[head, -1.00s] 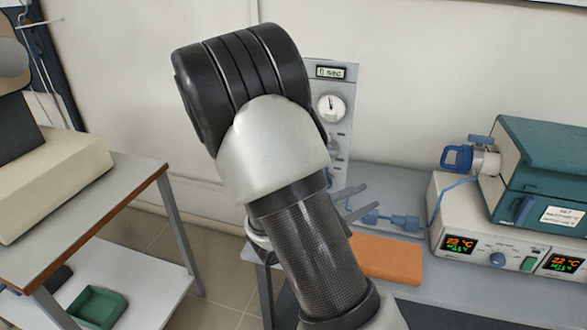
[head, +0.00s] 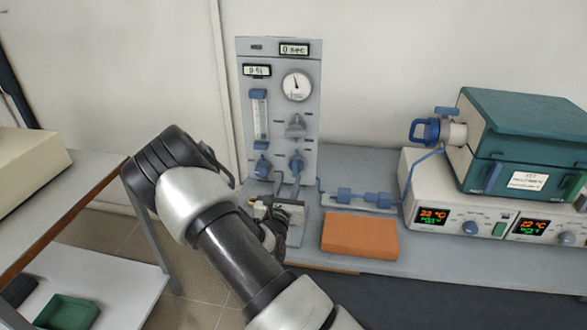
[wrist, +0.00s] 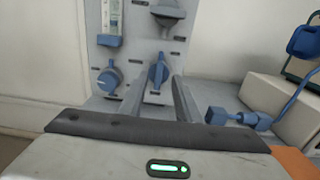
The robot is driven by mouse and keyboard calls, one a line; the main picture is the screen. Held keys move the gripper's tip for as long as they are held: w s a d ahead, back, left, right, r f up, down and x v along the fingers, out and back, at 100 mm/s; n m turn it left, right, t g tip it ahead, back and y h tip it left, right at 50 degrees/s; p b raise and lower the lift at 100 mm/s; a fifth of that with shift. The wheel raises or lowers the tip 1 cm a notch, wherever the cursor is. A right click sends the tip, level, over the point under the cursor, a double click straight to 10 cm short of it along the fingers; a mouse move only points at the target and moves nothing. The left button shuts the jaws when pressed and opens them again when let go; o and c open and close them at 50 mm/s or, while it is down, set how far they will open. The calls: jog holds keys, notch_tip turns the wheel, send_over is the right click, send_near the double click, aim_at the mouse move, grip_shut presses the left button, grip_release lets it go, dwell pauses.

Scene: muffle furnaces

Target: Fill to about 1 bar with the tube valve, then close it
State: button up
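A grey gas panel (head: 278,140) stands upright at the back of the bench. Its round gauge (head: 297,86) has a needle pointing about straight up; the scale is too small to read. Below the gauge are a grey knob (head: 295,126), a right blue valve (head: 296,163) and a left blue valve (head: 262,167). The wrist view also shows the right valve (wrist: 157,73), handle about upright, and the left valve (wrist: 108,80). My gripper (head: 288,180) is open, its two fingers apart and pointing at the right valve from just below. I cannot tell if they touch it.
Blue tube fittings (head: 365,198) lie on the bench right of the panel, behind an orange block (head: 359,235). A furnace (head: 520,150) sits on a control box (head: 425,185) at the right. Free air lies in front of the panel.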

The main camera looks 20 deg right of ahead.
aim_at(295, 163)
jog(key=x, duration=0.8)
jog(key=shift+d+b, duration=0.1)
jog(key=shift+b, duration=0.25)
grip_shut()
